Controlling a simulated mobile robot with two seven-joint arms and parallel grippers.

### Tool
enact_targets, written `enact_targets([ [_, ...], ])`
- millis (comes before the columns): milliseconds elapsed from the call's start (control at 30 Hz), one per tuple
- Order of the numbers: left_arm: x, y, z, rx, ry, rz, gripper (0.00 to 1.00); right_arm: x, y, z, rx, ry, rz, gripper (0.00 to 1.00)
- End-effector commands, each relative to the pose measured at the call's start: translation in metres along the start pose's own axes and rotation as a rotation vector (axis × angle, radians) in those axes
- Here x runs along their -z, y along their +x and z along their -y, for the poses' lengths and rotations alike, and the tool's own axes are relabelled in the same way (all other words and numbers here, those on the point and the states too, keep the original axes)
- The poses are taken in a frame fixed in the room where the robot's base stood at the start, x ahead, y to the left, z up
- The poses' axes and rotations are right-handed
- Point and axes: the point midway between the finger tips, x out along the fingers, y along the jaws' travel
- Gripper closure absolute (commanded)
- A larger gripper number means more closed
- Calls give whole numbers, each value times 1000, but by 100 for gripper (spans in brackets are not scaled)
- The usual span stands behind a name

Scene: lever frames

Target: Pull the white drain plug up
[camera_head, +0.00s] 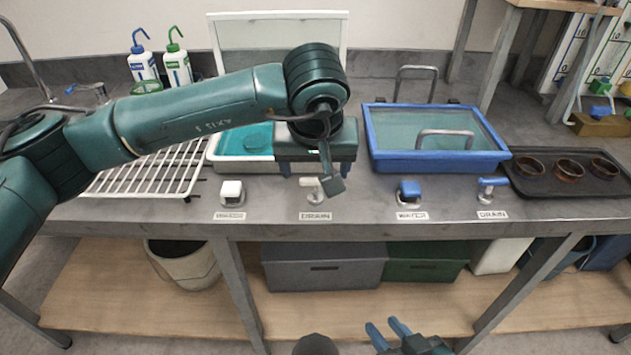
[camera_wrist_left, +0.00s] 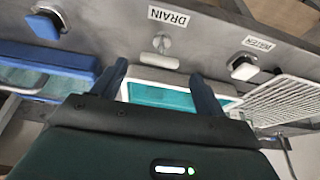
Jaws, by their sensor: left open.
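The white drain handle (camera_head: 310,185), a small pale T-shaped piece, stands at the counter's front above a DRAIN label. It also shows in the left wrist view (camera_wrist_left: 162,41), ahead of the fingers. My left gripper (camera_head: 314,170) hangs over the front of the white sink (camera_head: 212,151), just behind the handle. In the left wrist view its two blue fingers (camera_wrist_left: 158,72) are wide apart with nothing between them, and the handle is clear of both. The sink holds teal water, partly hidden by the gripper. My right gripper (camera_head: 388,330) is low at the bottom edge, fingers apart and empty.
A white water knob (camera_head: 231,192) is left of the handle. A blue water knob (camera_head: 409,191) and blue drain handle (camera_head: 487,188) are right, before a blue-framed sink (camera_head: 440,165). A white rack (camera_head: 150,172) and dark tray (camera_head: 565,188) flank the sinks.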

Motion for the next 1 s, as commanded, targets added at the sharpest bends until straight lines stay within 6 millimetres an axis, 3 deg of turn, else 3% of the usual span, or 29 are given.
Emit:
enact_targets([
  [200,-1,43,0,1,-2,4,27,-4,0,0,-3,-5,13,67],
  [400,0,63,-1,-2,-1,2,27,-5,0,0,-4,-6,18,67],
  [767,0,68,-1,-2,-1,0,27,-4,0,0,-3,-8,14,67],
  [1000,0,68,-1,-2,-1,0,47,-2,-1,0,-2,-8,11,67],
])
